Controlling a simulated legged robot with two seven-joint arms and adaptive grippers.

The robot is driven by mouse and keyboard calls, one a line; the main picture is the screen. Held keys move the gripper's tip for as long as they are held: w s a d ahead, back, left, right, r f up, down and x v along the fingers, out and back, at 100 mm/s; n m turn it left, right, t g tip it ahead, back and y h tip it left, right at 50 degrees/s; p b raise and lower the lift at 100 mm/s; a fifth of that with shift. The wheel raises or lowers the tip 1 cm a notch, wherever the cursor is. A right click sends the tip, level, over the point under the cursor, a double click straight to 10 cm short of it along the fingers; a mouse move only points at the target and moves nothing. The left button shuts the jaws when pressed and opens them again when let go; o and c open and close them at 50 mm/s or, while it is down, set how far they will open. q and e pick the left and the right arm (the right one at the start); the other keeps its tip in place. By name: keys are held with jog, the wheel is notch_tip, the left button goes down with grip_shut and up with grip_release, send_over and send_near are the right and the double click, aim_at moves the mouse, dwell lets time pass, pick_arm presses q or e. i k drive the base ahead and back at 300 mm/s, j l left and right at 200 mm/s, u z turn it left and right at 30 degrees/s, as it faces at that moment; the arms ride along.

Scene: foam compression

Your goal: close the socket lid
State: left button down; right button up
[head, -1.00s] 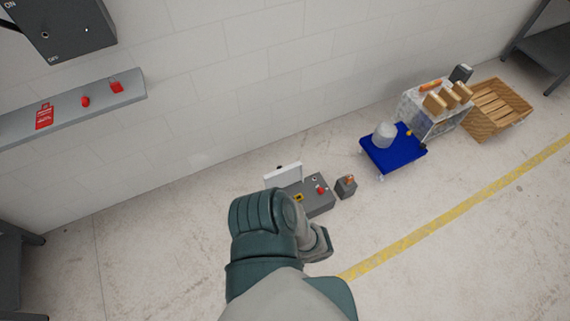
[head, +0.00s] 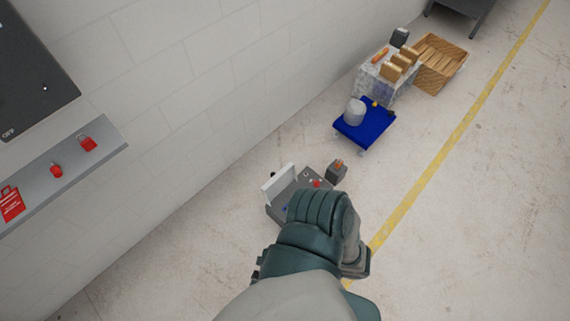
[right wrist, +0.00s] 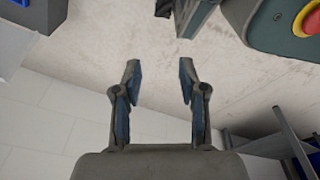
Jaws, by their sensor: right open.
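A grey socket box (head: 298,183) sits on the floor near the wall in the head view. Its white lid (head: 278,178) stands raised along the wall side of the box, so it is open. Small red and blue parts show on the box top. One of my arms comes in from the bottom and covers the near part of the box. My right gripper (right wrist: 159,78) shows in the right wrist view, open, with nothing between its fingers. The lid cannot be made out in that view. My left gripper is not in view.
A small grey box (head: 336,173) with an orange part stands beside the socket box. Beyond are a blue cart (head: 375,136) and a wooden crate (head: 447,62). A wall shelf (head: 70,172) holds red padlocks. The floor right of the yellow line is clear.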

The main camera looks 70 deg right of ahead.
aim_at(279, 182)
jog(key=i+z, duration=0.3)
jog(key=i, duration=0.35)
jog(key=i+j+z, duration=0.1)
jog(key=i+z, duration=0.25)
jog(key=i, duration=0.3)
